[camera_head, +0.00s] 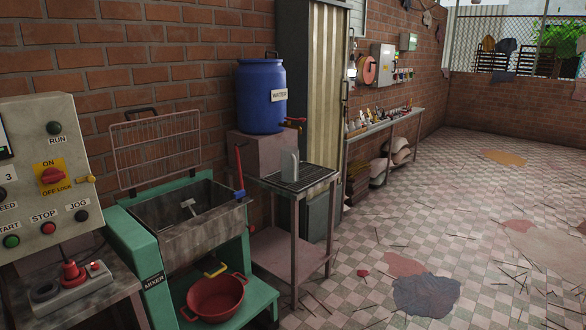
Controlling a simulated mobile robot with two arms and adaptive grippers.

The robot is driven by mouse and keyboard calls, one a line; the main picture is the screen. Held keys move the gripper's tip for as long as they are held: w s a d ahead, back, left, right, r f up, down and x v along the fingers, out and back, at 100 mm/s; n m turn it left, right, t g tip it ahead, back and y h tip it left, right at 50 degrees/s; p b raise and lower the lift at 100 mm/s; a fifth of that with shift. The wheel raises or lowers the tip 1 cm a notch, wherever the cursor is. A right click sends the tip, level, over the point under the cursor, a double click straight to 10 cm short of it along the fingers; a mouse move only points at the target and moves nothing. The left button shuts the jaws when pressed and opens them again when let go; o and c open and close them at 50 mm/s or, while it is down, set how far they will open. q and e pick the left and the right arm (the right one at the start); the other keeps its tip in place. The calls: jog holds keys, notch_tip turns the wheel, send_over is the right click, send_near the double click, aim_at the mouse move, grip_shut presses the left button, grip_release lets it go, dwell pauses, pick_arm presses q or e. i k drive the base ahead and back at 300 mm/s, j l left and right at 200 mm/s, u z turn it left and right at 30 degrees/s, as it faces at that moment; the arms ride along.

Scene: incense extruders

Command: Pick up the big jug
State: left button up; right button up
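A pale grey jug (289,166) stands upright on the dark slatted top of a small metal stand (318,178), near the middle of the view. It is the only jug-like vessel I can make out; its handle is not clear at this size. A large blue water barrel (261,98) with a label and a red tap stands behind it on a block (262,152). Neither of my grippers shows in this view.
A green mixer (130,235) with a metal trough and a red basin (214,298) stands left of the stand. A control panel (40,170) is at far left. A shelf with tools (385,122) lines the wall. The tiled floor (450,200) at right is largely open, with stains and scattered sticks.

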aim_at(291, 155)
jog(key=i+l, duration=0.1)
jog(key=i, duration=0.35)
jog(key=i+l, duration=0.1)
jog(key=i, duration=0.3)
